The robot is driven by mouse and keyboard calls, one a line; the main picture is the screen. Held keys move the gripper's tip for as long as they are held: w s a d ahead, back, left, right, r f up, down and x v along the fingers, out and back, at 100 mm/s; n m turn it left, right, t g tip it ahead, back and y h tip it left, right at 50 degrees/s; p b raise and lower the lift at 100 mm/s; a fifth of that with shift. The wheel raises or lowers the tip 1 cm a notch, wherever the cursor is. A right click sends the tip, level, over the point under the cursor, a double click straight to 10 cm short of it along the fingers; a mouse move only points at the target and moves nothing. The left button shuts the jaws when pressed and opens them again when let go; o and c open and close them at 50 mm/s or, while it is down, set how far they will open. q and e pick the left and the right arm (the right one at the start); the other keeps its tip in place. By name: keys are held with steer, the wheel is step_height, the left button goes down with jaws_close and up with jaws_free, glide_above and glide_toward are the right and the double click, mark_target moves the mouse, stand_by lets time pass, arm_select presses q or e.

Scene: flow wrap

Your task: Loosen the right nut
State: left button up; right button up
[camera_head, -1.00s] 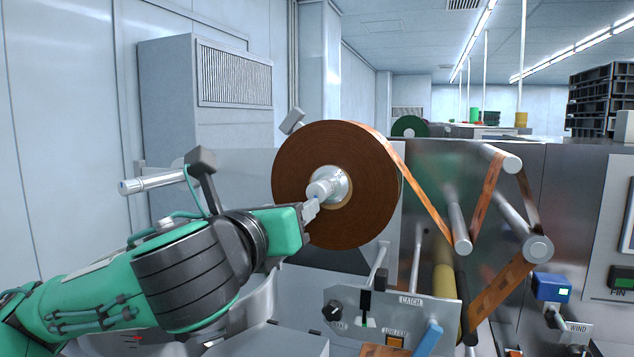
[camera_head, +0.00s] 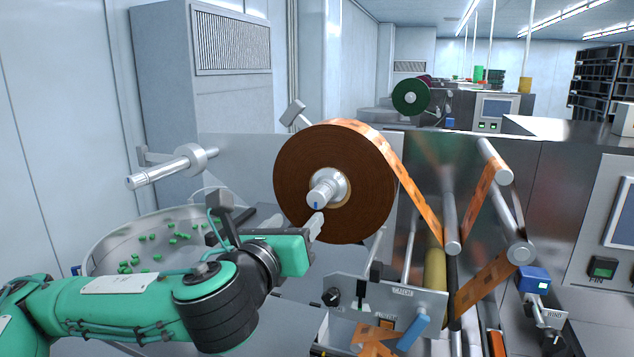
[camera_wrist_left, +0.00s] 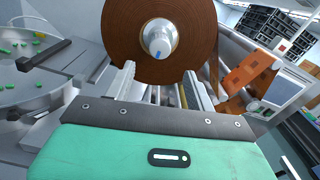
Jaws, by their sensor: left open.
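The right nut (camera_head: 328,187) is a silver collar around the spindle at the centre of a large brown film roll (camera_head: 290,165). The spindle's end has a blue mark. The nut also shows in the left wrist view (camera_wrist_left: 158,36), ahead of my fingers and above the gap between them. My left gripper (camera_head: 315,226) is open and empty, just below and in front of the spindle's end. Its two fingers stand apart in the left wrist view (camera_wrist_left: 160,86), with nothing between them. My right gripper is out of view.
An empty spindle with a collar (camera_head: 196,158) sticks out at the left. A round metal bowl (camera_head: 105,238) with green pieces lies below it. Orange film (camera_head: 417,205) runs from the roll over rollers at the right. A control panel (camera_head: 405,292) stands below the roll.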

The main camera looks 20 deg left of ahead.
mark_target(316, 200)
arm_select(q)
steer(key=w+p, duration=0.2)
steer(key=w, duration=0.3)
steer(key=w+p, duration=0.2)
steer(key=w, duration=0.2)
steer(key=shift+w+d+r, duration=0.15)
steer(key=shift+w+d, duration=0.05)
steer(key=shift+w, duration=0.8)
steer(key=shift+c, duration=0.2)
steer(key=c, duration=0.9)
